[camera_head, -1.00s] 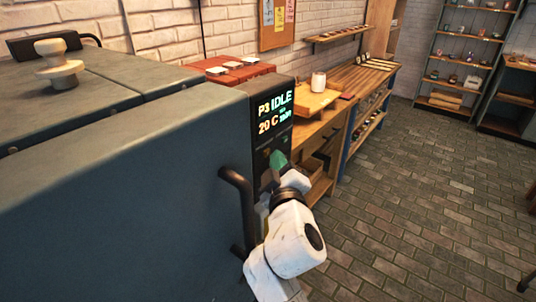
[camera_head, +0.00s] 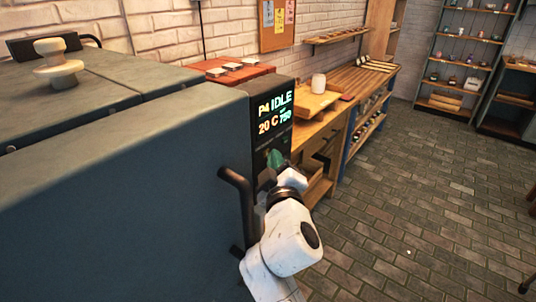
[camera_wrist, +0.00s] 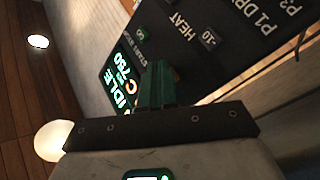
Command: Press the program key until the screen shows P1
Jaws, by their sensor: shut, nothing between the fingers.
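The kiln's screen (camera_head: 275,112) reads P4, IDLE, 20 C and what looks like 750. In the wrist view the screen (camera_wrist: 121,77) is turned on its side, and its program number is hidden. The dark control panel (camera_wrist: 215,40) shows a green key, a grey "-10" key (camera_wrist: 208,38) and the printed words HEAT and P1. I cannot make out the program key. My gripper (camera_head: 276,160), with green fingers, is shut and empty at the panel below the screen. In the wrist view its fingers (camera_wrist: 157,75) hide part of the panel. I cannot tell whether they touch a key.
The large grey kiln (camera_head: 120,200) fills the left, with a black handle (camera_head: 238,205) beside my arm. The brick floor (camera_head: 420,200) at right is clear.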

